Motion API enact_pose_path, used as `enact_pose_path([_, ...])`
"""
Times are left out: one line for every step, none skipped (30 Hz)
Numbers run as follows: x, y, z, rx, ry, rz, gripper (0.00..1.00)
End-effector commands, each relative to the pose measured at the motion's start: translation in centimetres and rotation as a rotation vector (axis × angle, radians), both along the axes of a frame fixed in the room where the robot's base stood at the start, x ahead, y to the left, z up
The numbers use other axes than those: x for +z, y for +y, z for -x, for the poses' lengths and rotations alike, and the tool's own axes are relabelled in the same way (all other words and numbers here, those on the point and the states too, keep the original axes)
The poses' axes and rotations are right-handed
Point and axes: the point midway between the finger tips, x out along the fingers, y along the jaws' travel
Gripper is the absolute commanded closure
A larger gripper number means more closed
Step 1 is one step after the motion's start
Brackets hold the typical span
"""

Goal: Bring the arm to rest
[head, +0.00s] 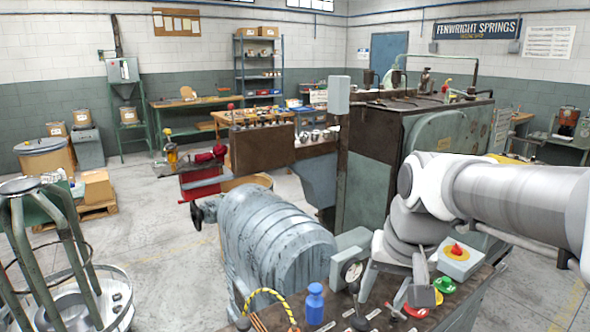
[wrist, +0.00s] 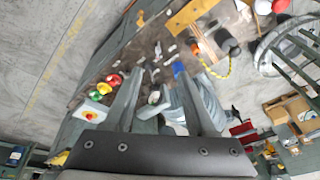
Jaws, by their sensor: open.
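My arm (head: 520,195) reaches in from the right in the head view and bends down at the wrist. My gripper (head: 393,286) points down over the control bench top of the machine. In the wrist view my gripper (wrist: 160,72) shows two grey fingers spread apart, with nothing held between them. Below it are a red button, a green button (head: 445,285) and a box with a red stop knob (head: 456,250). The gap between the fingertips and the bench top is hard to judge.
A blue bottle (head: 314,304) stands on the bench, left of my gripper. A black-knobbed lever (head: 354,289) and a yellow-black cable (head: 270,294) are close by. The large green machine (head: 440,130) rises behind my wrist. Open floor (head: 150,230) lies to the left.

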Motion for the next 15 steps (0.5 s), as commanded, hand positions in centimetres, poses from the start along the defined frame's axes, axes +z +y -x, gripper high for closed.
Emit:
enact_pose_path([0.7, -0.1, 1.5, 0.021, -0.028, 0.009, 0.44])
enact_pose_path([0.9, -0.1, 2.3, 0.034, -0.043, 0.016, 0.44])
enact_pose_path([1.0, -0.1, 3.3, 0.053, -0.061, 0.025, 0.44])
enact_pose_path([1.1, -0.1, 4.0, 0.065, -0.075, 0.032, 0.44])
enact_pose_path([1.2, -0.1, 4.7, 0.078, -0.088, 0.04, 0.44])
enact_pose_path([1.3, -0.1, 5.7, 0.094, -0.106, 0.05, 0.44])
enact_pose_path([1.3, -0.1, 6.4, 0.107, -0.119, 0.059, 0.44])
enact_pose_path([1.3, -0.1, 7.0, 0.118, -0.131, 0.068, 0.44])
enact_pose_path([1.2, -0.1, 7.8, 0.132, -0.146, 0.079, 0.44])
enact_pose_path([1.2, -0.1, 8.3, 0.142, -0.157, 0.088, 0.44])
enact_pose_path([1.1, -0.1, 8.8, 0.151, -0.166, 0.096, 0.44])
enact_pose_path([1.0, -0.1, 9.3, 0.161, -0.178, 0.105, 0.44])
enact_pose_path([1.0, -0.1, 9.7, 0.168, -0.185, 0.111, 0.44])
enact_pose_path([0.9, -0.2, 10.0, 0.174, -0.191, 0.118, 0.44])
enact_pose_path([0.8, -0.2, 10.3, 0.18, -0.198, 0.124, 0.44])
